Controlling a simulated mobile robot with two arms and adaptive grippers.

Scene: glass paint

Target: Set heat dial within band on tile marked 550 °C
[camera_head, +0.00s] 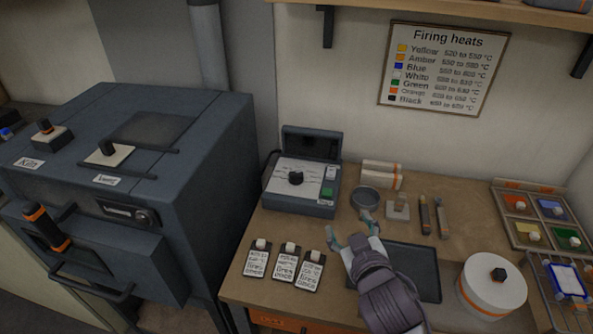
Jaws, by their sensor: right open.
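A grey control box (310,208) with a raised lid stands at the back left of the bench. A black dial knob (296,178) sits on its white marked face; the markings are too small to read. Three white tiles (257,261) (285,264) (310,270) with printed text lie in front of the box. Their figures are too blurred to tell which says 550 °C. My right gripper (351,230) is open and empty over the bench, right of the box and tiles, apart from both. My left gripper is out of view.
A dark kiln (200,150) stands left of the bench. A bowl (365,199), a dark tray (415,268), a white round container (492,288) and a colour-sample tray (515,188) are on the bench. A "Firing heats" chart (443,66) hangs on the wall.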

